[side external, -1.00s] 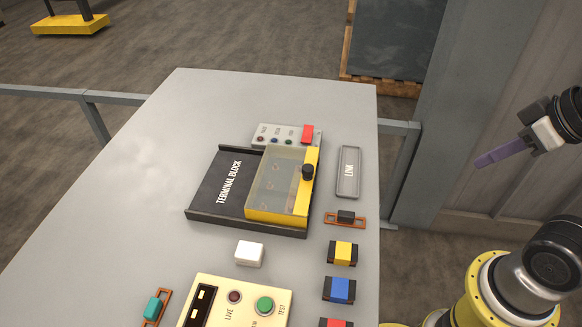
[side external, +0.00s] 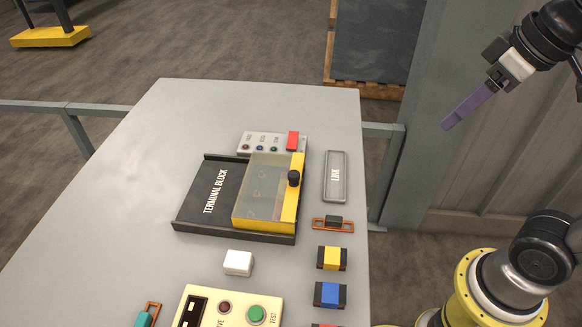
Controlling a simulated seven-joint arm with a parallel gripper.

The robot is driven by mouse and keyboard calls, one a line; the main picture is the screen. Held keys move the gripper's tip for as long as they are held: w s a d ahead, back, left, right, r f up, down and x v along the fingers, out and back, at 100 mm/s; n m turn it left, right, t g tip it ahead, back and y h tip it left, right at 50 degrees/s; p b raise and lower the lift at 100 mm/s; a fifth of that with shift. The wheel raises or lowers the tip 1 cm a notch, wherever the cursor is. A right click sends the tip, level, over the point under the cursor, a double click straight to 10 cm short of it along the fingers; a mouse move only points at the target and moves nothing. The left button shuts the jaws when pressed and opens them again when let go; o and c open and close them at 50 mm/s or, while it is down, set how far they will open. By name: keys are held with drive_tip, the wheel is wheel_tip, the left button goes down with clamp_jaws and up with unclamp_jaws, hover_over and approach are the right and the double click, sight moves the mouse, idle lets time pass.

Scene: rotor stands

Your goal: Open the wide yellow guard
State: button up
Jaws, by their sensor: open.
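The wide yellow guard (side external: 270,192) is a clear cover with a yellow frame and a black knob (side external: 293,178) on its right side. It sits over the right part of the black terminal block (side external: 207,196), in the middle of the table. What looks like red parts shows through the cover. My gripper (side external: 464,106) is open and empty at the upper right, with a long purple finger pointing down and left. It is in the air, well to the right of the guard and apart from it.
A grey LINK tray (side external: 336,176) lies right of the guard. A small panel with a red block (side external: 293,141) stands behind it. A white block (side external: 238,262) and a cream TEST panel (side external: 228,306) are in front. Yellow (side external: 332,258) and blue (side external: 330,294) blocks line the right edge. The table's left side is clear.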

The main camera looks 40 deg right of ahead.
drive_tip(key=w+a+r+n+g, duration=0.2)
drive_tip(key=w+a+r, duration=0.2)
drive_tip(key=w, duration=0.4)
drive_tip(key=n+g, duration=0.3)
hover_over(293, 174)
wheel_tip(293, 174, down, 10)
drive_tip(key=r, duration=0.1)
wheel_tip(293, 174, down, 14)
drive_tip(key=shift+d, duration=0.1)
drive_tip(key=shift+c, duration=0.3)
clamp_jaws()
drive_tip(key=shift+r, duration=0.1)
